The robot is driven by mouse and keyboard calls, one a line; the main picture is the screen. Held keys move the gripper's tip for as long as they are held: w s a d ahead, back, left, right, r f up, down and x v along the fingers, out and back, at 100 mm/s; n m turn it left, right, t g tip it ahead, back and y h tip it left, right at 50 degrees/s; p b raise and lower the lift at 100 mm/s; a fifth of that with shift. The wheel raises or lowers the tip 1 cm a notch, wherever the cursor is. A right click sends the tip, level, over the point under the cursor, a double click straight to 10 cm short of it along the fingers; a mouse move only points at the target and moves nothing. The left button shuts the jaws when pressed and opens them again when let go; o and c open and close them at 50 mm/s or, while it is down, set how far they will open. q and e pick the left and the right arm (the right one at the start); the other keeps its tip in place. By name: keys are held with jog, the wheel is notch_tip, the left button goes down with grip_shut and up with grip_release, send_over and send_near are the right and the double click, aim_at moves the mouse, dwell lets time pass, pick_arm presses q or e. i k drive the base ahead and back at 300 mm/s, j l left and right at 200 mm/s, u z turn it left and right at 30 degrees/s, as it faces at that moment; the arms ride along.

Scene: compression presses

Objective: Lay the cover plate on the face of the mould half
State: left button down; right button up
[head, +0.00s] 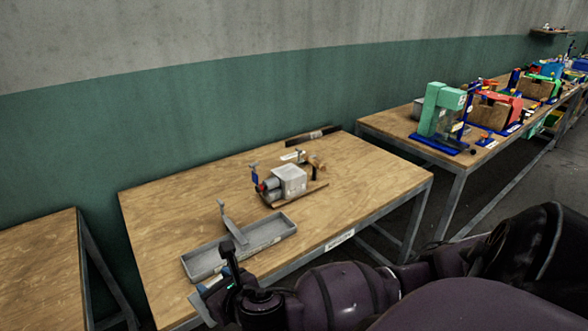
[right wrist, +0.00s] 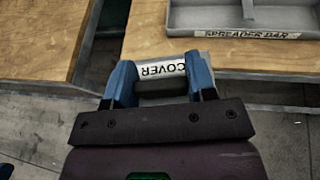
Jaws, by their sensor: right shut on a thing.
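My right gripper (head: 212,294) is at the near left edge of the middle table, with my arm coming in from the right. In the right wrist view its two blue fingers (right wrist: 160,82) are shut on the cover plate (right wrist: 160,69), a pale piece labelled COVER. The plate is held near the table's front edge; most of it is hidden by the gripper in the head view. A grey block (head: 290,178) with round parts on its left side stands mid-table; I cannot tell for sure whether it is the mould half. My left gripper is not in view.
A grey tray (head: 262,243) with a T-shaped bar (head: 231,225) lies near the table's front left; its label reads SPREADER BAR. A dark bar (head: 313,135) lies at the back. Coloured presses (head: 441,112) stand on the right table.

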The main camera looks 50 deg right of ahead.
aim_at(287, 178)
jog(key=l, duration=0.75)
jog(key=i+l, duration=0.1)
jog(key=l, duration=0.25)
jog(key=i+l+u, duration=0.1)
jog(key=l, duration=0.25)
jog(key=i+l, duration=0.15)
jog(key=l, duration=0.2)
